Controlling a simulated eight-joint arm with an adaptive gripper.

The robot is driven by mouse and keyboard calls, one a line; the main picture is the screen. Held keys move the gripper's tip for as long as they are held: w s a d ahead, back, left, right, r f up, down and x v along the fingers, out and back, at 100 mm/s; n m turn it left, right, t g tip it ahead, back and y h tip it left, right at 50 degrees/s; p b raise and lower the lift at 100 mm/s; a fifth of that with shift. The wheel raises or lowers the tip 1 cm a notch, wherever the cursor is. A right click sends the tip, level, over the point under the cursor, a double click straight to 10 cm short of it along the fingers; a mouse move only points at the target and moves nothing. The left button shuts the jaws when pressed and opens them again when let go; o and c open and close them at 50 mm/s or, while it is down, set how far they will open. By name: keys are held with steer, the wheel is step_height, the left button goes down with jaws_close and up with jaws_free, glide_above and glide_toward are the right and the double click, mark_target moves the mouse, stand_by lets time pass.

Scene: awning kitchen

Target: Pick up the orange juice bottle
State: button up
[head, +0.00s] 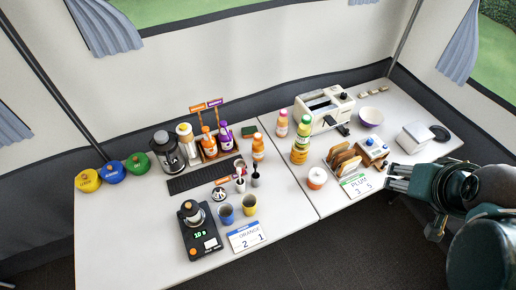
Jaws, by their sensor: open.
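Several bottles could be the orange juice, and their labels are too small to read. One orange bottle (258,149) stands alone left of the table seam. Another orange bottle (208,142) stands in a wooden rack beside a purple bottle (225,136), below an orange and a purple sign. A yellow-orange bottle with a green cap (301,141) stands right of the seam, in front of a smaller bottle with a pink cap (282,123). My gripper (391,177) is open and empty at the right, near the table's front edge, apart from all bottles.
A toast rack (344,162), a small jar (317,178) and a card (356,185) lie between my gripper and the bottles. A white toaster-like machine (324,106) stands behind.

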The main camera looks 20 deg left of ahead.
steer(key=w+a+r+m+g+y, duration=0.1)
steer(key=w+a+r+m+g, duration=0.1)
steer(key=w+a+r+m, duration=0.55)
steer(key=m+g+h+p, duration=0.15)
steer(key=m+g, duration=0.35)
steer(key=m, duration=0.7)
glide_above(258, 135)
step_height(258, 135, down, 2)
steer(key=f, duration=0.1)
steer(key=shift+n+y, duration=0.25)
step_height(258, 135, down, 27)
steer(key=shift+r, duration=0.1)
steer(key=shift+f, duration=0.35)
steer(key=shift+f, duration=0.1)
